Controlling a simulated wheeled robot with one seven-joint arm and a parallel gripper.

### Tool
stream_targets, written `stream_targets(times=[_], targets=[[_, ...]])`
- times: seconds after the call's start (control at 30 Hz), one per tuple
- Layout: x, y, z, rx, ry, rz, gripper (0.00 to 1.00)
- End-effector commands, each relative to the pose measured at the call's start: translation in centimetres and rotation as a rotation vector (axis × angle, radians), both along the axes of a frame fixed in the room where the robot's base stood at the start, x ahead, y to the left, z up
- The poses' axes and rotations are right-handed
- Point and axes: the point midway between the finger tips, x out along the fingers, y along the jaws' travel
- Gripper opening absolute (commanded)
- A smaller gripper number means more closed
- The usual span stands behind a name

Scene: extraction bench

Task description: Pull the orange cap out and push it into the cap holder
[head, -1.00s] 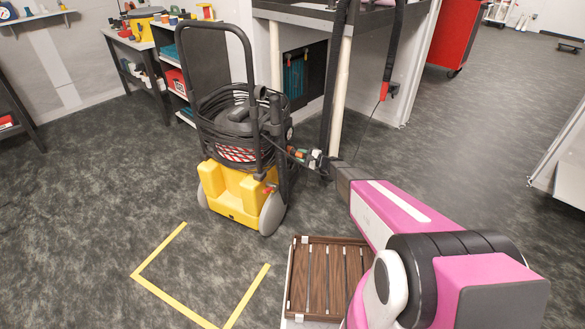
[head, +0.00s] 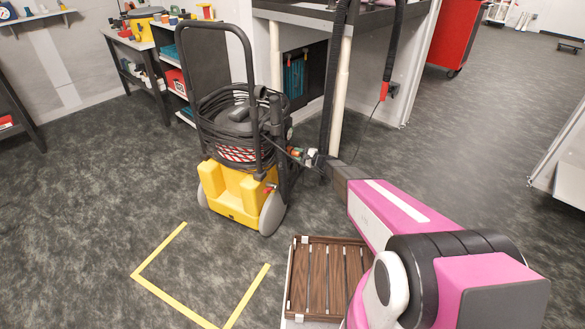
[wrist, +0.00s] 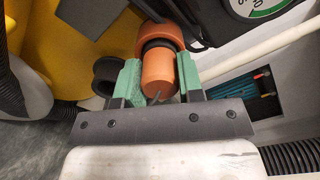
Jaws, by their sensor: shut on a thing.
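The orange cap (wrist: 158,70) is a short cylinder between the two green fingers of my gripper (wrist: 160,82) in the wrist view. My gripper is shut on it. Above the cap are a dark ring and a larger orange collar (wrist: 162,37); I cannot tell whether cap and collar are still joined. A black round opening (wrist: 108,72) lies just left of the left finger; it may be the cap holder, but I cannot tell. In the head view, my gripper (head: 308,157) is at the right side of the yellow and black machine (head: 238,192), and the cap is too small to make out.
A black hose is coiled on the machine. A bench with white legs (head: 341,95) stands close behind my gripper. A wooden slatted platform (head: 318,280) is on the floor in front. Yellow tape (head: 160,250) marks clear floor at the left.

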Motion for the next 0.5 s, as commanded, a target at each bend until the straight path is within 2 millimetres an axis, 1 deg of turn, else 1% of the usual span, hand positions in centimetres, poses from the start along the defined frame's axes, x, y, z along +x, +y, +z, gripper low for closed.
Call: stream_targets(times=[0.03,0.07,0.1,0.13,0.17,0.4,0.5], targets=[[0.07,0.12,-0.01,0.0,0.0,0.0,0.01],[0.07,0.15,0.0,0.0,0.0,0.0,0.38],[0.05,0.11,0.01,0.0,0.0,0.0,0.51],[0.06,0.11,0.0,0.0,0.0,0.0,0.61],[0.06,0.11,0.0,0.0,0.0,0.0,0.64],[0.04,0.07,0.0,0.0,0.0,0.0,0.64],[-0.11,-0.29,0.01,0.0,0.0,-0.001,0.64]])
